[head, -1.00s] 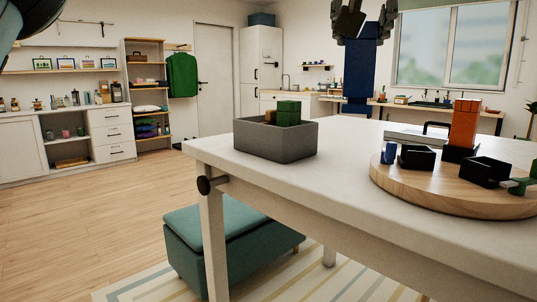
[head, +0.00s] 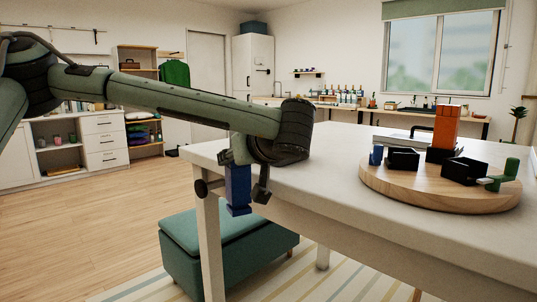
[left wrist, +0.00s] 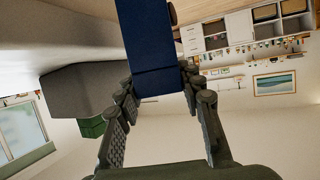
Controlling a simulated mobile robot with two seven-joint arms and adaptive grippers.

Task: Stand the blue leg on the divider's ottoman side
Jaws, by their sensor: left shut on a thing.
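The blue leg (head: 238,186) is in my left gripper (head: 243,172), in front of the white table's near-left corner in the head view. It hangs roughly upright, its wider end down, with the teal ottoman (head: 190,252) below and behind it in the picture. In the left wrist view the blue leg (left wrist: 153,45) runs out from between the shut fingers (left wrist: 160,85). The grey bin (left wrist: 75,92) and a green block (left wrist: 93,127) show there to the left, apart from the leg. My arm hides the bin in the head view; its divider cannot be seen. My right gripper is out of view.
On the white table (head: 335,150) stands a round wooden board (head: 420,192) with an orange block stack (head: 446,125), black trays (head: 403,158), a small blue piece (head: 376,155) and a green piece (head: 505,175). The wooden floor at left is clear.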

